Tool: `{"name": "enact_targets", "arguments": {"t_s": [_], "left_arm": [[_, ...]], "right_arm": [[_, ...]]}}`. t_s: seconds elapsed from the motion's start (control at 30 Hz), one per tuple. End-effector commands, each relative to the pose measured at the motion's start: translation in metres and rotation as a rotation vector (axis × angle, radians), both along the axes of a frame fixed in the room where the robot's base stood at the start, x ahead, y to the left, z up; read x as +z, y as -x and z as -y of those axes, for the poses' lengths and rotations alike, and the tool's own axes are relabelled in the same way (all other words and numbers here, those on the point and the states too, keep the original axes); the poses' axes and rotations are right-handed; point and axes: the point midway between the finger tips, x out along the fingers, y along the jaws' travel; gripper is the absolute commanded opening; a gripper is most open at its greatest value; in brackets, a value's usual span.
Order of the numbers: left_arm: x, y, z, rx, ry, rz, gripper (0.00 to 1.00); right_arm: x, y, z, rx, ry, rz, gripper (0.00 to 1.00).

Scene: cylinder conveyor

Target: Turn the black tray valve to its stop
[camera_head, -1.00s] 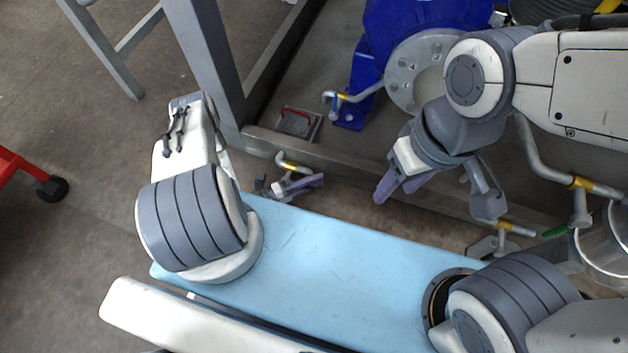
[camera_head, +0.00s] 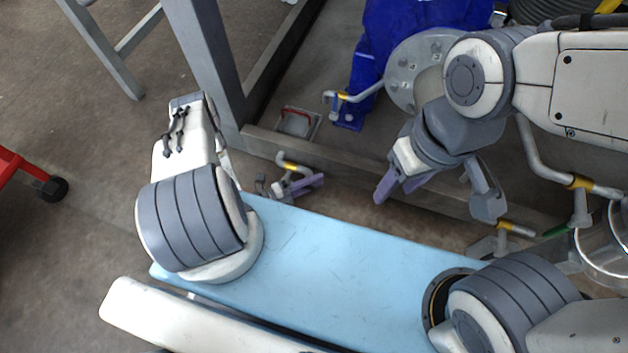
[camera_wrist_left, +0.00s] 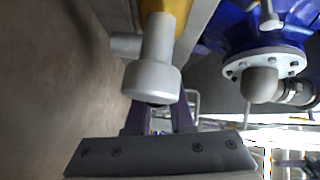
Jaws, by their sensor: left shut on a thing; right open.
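My left gripper (camera_head: 295,188) is low beyond the far left end of the light blue surface, partly hidden by its own arm. A grey valve handle with a yellow band (camera_head: 291,166) is at its fingers. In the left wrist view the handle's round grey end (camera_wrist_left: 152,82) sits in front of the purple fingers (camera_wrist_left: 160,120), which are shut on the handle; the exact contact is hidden. No black tray is clearly visible. My right gripper (camera_head: 398,188) is open and empty, hanging above the grey frame beam.
A grey frame beam (camera_head: 350,170) runs behind both grippers. A blue machine (camera_head: 385,45) with a bolted grey flange stands behind. A small grey box with a red handle (camera_head: 297,122) lies on the floor. Other yellow-banded pipes (camera_head: 580,183) are at the right.

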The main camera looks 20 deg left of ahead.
Motion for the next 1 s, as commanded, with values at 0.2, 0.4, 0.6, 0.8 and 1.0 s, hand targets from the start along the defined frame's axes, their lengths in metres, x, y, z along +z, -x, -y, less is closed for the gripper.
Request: {"name": "enact_targets", "arguments": {"t_s": [0.2, 0.4, 0.6, 0.8, 1.0], "left_arm": [[-0.002, 0.000, 0.000, 0.001, -0.055, -0.001, 0.00], [-0.011, 0.000, 0.000, 0.001, -0.136, 0.003, 0.00], [-0.012, 0.000, 0.000, 0.000, -0.136, 0.003, 0.33], [-0.011, 0.000, 0.000, 0.001, -0.134, 0.003, 0.51], [-0.011, 0.001, -0.001, 0.001, -0.133, 0.004, 0.51]], "right_arm": [[0.009, 0.000, 0.000, 0.000, 0.000, 0.000, 0.51], [0.014, 0.000, 0.000, 0.000, 0.000, 0.000, 0.51], [0.014, 0.000, 0.000, 0.000, 0.000, 0.000, 0.51], [0.014, 0.000, 0.000, 0.000, 0.000, 0.000, 0.51], [0.015, 0.000, 0.000, 0.000, 0.000, 0.000, 0.51]]}}
